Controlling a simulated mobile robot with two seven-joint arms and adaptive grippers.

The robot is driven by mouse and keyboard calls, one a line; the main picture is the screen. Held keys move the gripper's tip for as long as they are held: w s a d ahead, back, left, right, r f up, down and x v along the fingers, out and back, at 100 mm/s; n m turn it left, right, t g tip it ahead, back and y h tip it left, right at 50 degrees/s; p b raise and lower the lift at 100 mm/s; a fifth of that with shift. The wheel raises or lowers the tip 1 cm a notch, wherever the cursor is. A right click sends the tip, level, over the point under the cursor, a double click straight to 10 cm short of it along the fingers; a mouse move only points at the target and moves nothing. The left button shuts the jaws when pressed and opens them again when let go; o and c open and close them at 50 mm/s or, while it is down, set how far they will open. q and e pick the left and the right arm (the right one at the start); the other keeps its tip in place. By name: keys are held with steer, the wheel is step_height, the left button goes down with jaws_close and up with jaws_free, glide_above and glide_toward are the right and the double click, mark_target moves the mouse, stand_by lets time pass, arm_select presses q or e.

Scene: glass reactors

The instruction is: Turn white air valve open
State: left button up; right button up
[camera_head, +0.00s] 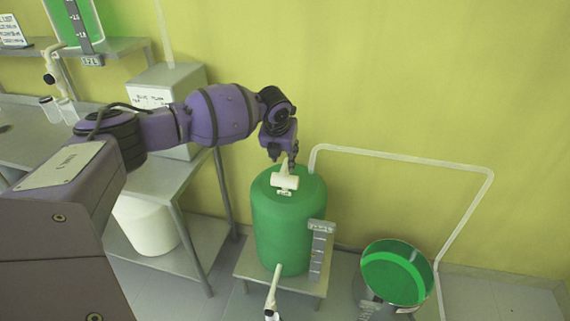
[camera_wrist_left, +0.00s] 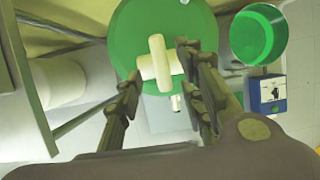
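My left gripper (camera_head: 283,160) points down just above and behind the valve. In the left wrist view the white valve (camera_wrist_left: 158,62) shows between the spread fingers of my left gripper (camera_wrist_left: 158,66), over the green tank top (camera_wrist_left: 130,25). The gripper is open, with a gap visible on the left side of the handle. The right finger is close to the handle; I cannot tell whether it touches. My right gripper is not in view.
A white pipe (camera_head: 400,158) runs from the tank to the right. A smaller green vessel (camera_head: 397,273) stands at the lower right. A metal table (camera_head: 170,180) with a grey box (camera_head: 168,88) is on the left. A blue box (camera_wrist_left: 268,92) shows in the wrist view.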

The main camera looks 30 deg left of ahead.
mark_target(285, 165)
arm_select(q)
steer(key=x, duration=0.4)
steer(key=shift+w, duration=0.1)
jaws_close()
